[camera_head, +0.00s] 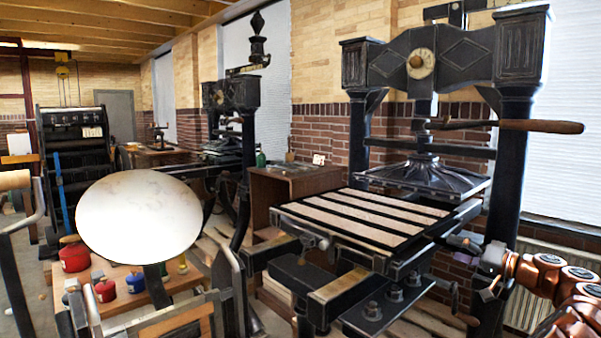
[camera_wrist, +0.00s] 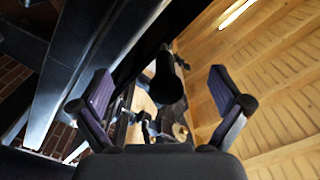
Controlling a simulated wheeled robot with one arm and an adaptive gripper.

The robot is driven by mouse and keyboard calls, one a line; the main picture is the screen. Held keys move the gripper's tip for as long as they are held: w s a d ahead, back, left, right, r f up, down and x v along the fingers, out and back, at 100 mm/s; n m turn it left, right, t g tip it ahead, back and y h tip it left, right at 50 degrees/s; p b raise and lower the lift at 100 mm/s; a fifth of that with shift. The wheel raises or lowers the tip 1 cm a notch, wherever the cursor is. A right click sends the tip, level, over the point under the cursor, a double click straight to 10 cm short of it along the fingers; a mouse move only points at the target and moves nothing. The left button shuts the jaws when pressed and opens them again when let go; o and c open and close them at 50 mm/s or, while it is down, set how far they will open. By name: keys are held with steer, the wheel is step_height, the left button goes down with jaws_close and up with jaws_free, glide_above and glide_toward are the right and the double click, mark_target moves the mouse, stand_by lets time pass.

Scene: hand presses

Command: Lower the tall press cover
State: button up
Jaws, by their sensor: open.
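The tall black press (camera_head: 425,60) stands at the right in the head view. Its slatted panel (camera_head: 365,215), pale strips in a dark frame, lies nearly flat over the bed. The dark ribbed platen (camera_head: 425,177) hangs above the panel's far right part. I cannot tell which part is the cover. My gripper (camera_head: 478,262) is beside the right side of the bed, small and partly lost against dark parts. In the wrist view my gripper (camera_wrist: 165,90) has its fingers spread, with no object held between them. Dark press parts show beyond the fingers.
A wooden-handled lever (camera_head: 530,126) sticks out right above the platen. A round pale disc (camera_head: 139,217) and a table with ink pots (camera_head: 105,290) are at left. A brown cabinet (camera_head: 285,190) and another press (camera_head: 230,95) stand behind. A radiator (camera_head: 540,250) is at the right wall.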

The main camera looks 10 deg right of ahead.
steer(key=v, duration=0.5)
steer(key=shift+s+d+b, duration=0.15)
steer(key=shift+s+b, duration=0.05)
steer(key=shift+b, duration=0.15)
stand_by(0.3)
